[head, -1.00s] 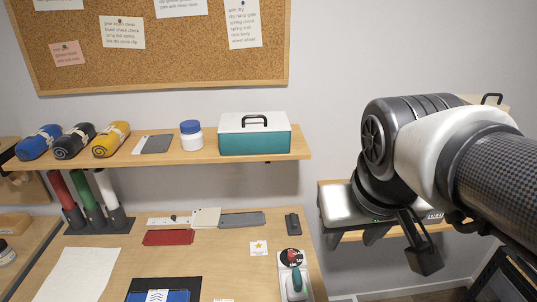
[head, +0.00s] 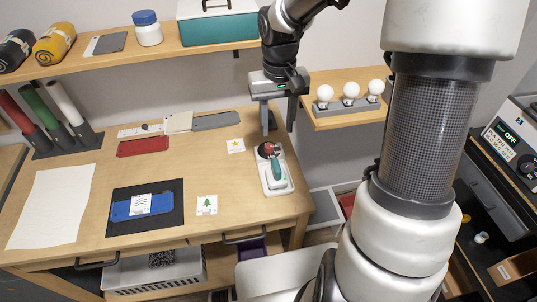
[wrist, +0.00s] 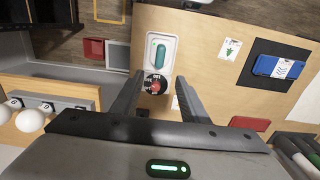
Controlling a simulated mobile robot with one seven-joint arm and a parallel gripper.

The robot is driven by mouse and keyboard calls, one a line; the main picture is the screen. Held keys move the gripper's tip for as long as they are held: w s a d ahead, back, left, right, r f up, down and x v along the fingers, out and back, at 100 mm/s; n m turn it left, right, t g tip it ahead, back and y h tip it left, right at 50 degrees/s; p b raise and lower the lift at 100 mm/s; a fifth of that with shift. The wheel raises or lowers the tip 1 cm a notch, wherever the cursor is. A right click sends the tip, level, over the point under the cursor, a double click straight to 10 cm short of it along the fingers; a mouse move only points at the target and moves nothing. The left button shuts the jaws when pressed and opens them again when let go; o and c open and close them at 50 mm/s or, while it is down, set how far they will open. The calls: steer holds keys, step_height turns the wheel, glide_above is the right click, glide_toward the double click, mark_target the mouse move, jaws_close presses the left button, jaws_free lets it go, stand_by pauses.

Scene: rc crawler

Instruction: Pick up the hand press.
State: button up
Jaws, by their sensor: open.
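What looks like the hand press (head: 276,168) is on the right end of the wooden desk. It has a teal handle and a round red-and-black head, on a white base plate. My gripper (head: 277,130) is open and empty, with its fingers pointing down, just behind the head in the head view. In the wrist view the hand press (wrist: 160,50) is at top centre, with its round head between the lines of my open fingers (wrist: 159,78). The fingers appear apart from it.
A tree card (head: 207,205), a star card (head: 235,146) and a blue item (head: 143,205) on a dark mat lie left of the press. A shelf (head: 160,62) runs behind. White balls (head: 351,90) stand in a holder at the right.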

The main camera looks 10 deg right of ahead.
glide_above(276, 164)
step_height(276, 164, down, 11)
steer(key=shift+d+r, duration=0.1)
steer(key=shift+s+f, duration=0.15)
steer(key=shift+f, duration=2.6)
jaws_close()
